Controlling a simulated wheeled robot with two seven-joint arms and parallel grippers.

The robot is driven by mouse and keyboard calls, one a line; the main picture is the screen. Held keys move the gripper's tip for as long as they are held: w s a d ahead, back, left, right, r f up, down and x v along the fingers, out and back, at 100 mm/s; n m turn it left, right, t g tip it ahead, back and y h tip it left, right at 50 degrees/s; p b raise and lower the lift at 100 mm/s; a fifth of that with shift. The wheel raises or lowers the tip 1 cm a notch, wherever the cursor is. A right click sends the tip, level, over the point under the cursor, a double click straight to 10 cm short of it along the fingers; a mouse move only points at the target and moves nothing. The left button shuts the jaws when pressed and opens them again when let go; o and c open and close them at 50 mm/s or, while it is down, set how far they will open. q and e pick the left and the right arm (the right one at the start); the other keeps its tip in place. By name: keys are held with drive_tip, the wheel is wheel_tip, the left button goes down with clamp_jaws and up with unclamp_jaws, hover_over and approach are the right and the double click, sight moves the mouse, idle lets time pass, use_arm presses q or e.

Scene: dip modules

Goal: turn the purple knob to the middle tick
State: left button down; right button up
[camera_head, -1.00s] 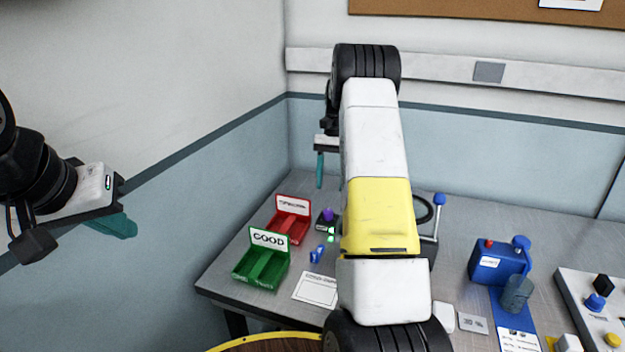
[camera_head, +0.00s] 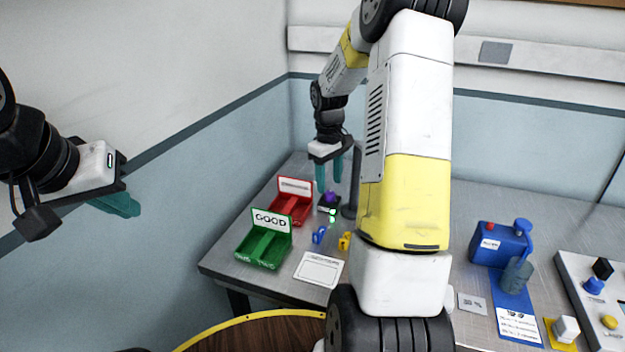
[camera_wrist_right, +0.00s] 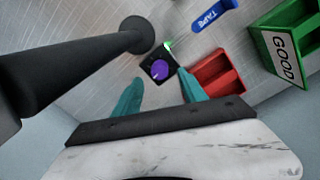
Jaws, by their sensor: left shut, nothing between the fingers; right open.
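The purple knob (camera_head: 328,197) sits on a small black box on the table, beside the red bin. In the right wrist view the knob (camera_wrist_right: 158,71) shows from above with a light pointer mark; the ticks are too small to read. My right gripper (camera_head: 329,177) is open and points down above the knob. In the right wrist view its teal fingers (camera_wrist_right: 160,92) lie either side of the view's middle, with the knob just beyond the fingertips, apart from them. My left gripper (camera_head: 128,207) is shut and empty, off at the left by the wall.
A red bin (camera_head: 296,187) and a green GOOD bin (camera_head: 263,248) stand left of the knob. A dark post (camera_wrist_right: 135,36) stands close by it. A blue item (camera_wrist_right: 214,25) marked TAPE and a yellow piece (camera_head: 345,241) lie nearby. A blue box (camera_head: 500,243) is further right.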

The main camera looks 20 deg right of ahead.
sight(329, 192)
drive_tip(key=shift+d+f, duration=0.1)
drive_tip(key=shift+f, duration=1.7)
drive_tip(key=shift+c, duration=0.2)
clamp_jaws()
drive_tip(key=shift+m, duration=0.7)
drive_tip(key=shift+o, duration=0.2)
unclamp_jaws()
